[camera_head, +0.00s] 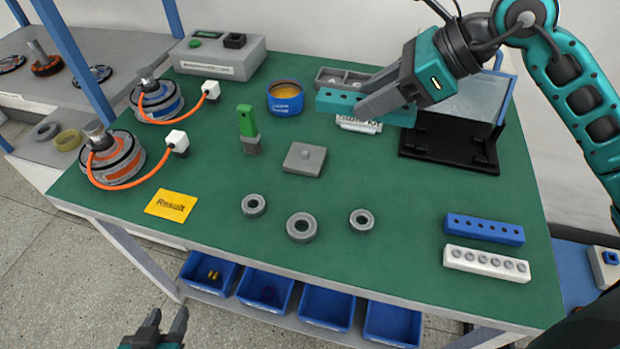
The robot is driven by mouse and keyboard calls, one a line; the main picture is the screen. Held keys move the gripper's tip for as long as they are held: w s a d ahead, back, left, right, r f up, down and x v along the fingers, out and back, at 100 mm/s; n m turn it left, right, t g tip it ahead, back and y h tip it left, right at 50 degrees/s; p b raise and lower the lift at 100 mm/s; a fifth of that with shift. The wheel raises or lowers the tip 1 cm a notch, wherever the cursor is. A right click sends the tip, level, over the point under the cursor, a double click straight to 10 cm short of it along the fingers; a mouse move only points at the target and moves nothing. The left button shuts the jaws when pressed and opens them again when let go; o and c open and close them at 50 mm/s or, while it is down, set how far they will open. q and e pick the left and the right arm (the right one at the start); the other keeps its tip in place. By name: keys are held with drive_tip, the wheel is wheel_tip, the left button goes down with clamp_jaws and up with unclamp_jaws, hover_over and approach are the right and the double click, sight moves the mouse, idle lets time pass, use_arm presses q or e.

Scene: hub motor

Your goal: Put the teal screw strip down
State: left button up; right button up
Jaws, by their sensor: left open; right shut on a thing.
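The teal screw strip (338,101) is a bar with holes in its top. My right gripper (372,107) is shut on it and holds it over the back of the green table (350,224). Part of the strip is hidden behind the fingers. Whether it touches anything beneath cannot be told. My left gripper (164,325) is open and empty, low in front of the table, near the bottom edge of the view.
A blue strip (484,229) and a white strip (486,264) lie at the right front. A grey tray (342,77), blue tin (285,98) and black stand (447,152) are near the held strip. Grey rings (301,227) lie at the front. The right middle is clear.

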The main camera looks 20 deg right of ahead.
wheel_tip(320, 180, down, 20)
drive_tip(key=shift+r+b, duration=0.1)
drive_tip(key=shift+b, duration=0.85)
drive_tip(key=shift+f, duration=0.25)
drive_tip(key=o, duration=1.2)
drive_tip(key=shift+r, duration=0.1)
